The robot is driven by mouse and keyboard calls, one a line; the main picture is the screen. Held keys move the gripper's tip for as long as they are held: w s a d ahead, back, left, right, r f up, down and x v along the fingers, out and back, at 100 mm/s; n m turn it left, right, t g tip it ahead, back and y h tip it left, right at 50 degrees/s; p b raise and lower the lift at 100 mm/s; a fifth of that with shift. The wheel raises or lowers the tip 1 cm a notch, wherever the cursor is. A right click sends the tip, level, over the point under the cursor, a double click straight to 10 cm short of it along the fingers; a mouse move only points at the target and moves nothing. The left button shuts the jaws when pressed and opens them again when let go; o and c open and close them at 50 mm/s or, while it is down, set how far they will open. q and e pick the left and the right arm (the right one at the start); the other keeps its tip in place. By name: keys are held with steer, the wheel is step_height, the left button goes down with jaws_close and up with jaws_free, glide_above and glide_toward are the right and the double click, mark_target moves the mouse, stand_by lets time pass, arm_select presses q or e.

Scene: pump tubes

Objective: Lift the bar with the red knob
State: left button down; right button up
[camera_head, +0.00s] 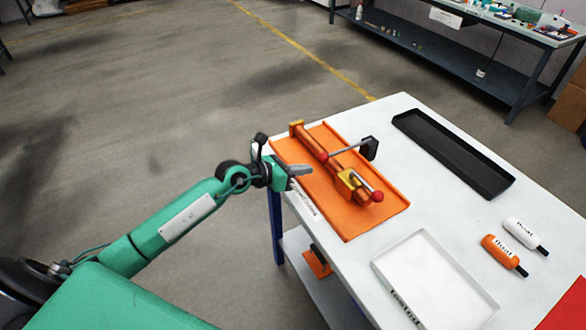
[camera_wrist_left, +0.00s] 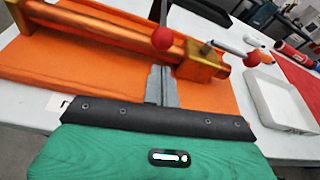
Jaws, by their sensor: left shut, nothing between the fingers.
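An orange and gold pump tube (camera_head: 331,165) lies in an orange tray (camera_head: 358,225) on the white table. A short silver bar with a red knob (camera_head: 377,197) at its end sits at the tube's near, gold end. It shows in the left wrist view, with its red knob (camera_wrist_left: 251,59) at upper right. A second red knob (camera_head: 323,156) sits on the tube's middle, by a rod with a black block (camera_head: 369,148). My left gripper (camera_head: 300,171) is shut and empty, at the tray's left edge, apart from the bar. My right gripper is not in view.
A long black tray (camera_head: 507,187) lies at the back right. A white tray (camera_head: 376,266) is at the front. A white bottle (camera_head: 521,233) and an orange bottle (camera_head: 499,251) lie at the right. A red sheet (camera_head: 572,312) is in the corner.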

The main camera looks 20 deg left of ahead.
arm_select(q)
steer(key=x, duration=0.5)
steer(key=shift+s, duration=0.1)
steer(key=shift+r, duration=0.1)
